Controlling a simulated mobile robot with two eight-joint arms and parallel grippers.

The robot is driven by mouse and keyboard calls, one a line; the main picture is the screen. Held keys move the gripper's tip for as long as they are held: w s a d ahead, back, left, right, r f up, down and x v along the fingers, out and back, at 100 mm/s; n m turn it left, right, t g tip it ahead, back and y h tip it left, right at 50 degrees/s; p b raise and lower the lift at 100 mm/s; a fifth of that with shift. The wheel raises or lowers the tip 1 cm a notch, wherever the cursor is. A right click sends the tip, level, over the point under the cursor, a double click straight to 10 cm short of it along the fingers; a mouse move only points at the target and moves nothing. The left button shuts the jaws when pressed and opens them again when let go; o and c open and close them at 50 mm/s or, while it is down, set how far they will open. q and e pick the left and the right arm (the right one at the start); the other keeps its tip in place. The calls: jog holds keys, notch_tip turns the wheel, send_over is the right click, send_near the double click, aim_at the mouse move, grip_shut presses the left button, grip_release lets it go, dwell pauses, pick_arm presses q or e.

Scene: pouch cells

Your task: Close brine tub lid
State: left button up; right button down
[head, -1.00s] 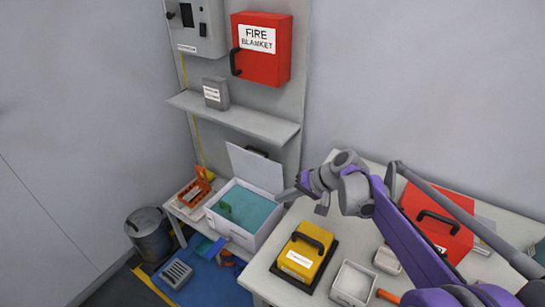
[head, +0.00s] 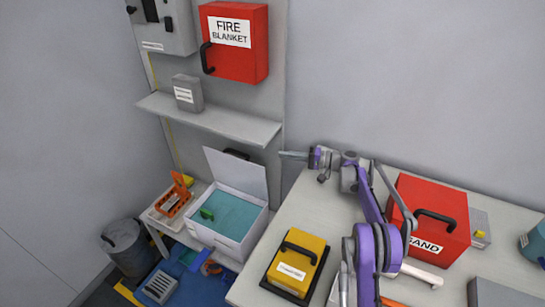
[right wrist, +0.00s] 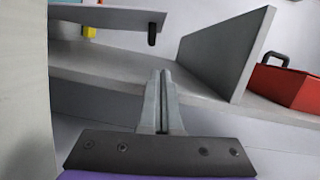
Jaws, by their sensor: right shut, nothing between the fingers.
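The brine tub (head: 236,240) is a white box holding teal liquid, on a low stand left of the bench. Its white lid (head: 238,177) stands raised at the back edge, its black handle on the rear face. The right wrist view shows the lid (right wrist: 105,18) nearly edge-on, with its dark handle. My right gripper (head: 283,154) is shut and empty, pointing left at about the lid's top height, just right of it. In the right wrist view its fingertips (right wrist: 160,72) lie on the wall side of the lid; I see no contact. My left gripper is out of view.
A grey shelf (head: 210,120) hangs above the tub, below the red fire blanket box (head: 234,45). An orange rack (head: 173,200) stands left of the tub. On the bench (head: 300,215) are a yellow case (head: 297,265) and a red sand box (head: 430,205).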

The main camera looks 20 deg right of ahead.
jog(key=x, duration=0.9)
jog(key=shift+a+r+p, duration=0.1)
jog(key=shift+p, duration=0.2)
jog(key=shift+s+a+f, duration=0.15)
jog(key=shift+s+a, duration=0.5)
jog(key=shift+s, duration=0.05)
jog(key=shift+s+a+f, duration=0.15)
jog(key=shift+s+a, duration=0.55)
jog(key=s+a+f+n+b, duration=0.2)
jog(key=s+a, duration=0.4)
jog(key=shift+n+h, duration=0.3)
jog(key=shift+n, duration=0.1)
jog(key=shift+d, duration=0.1)
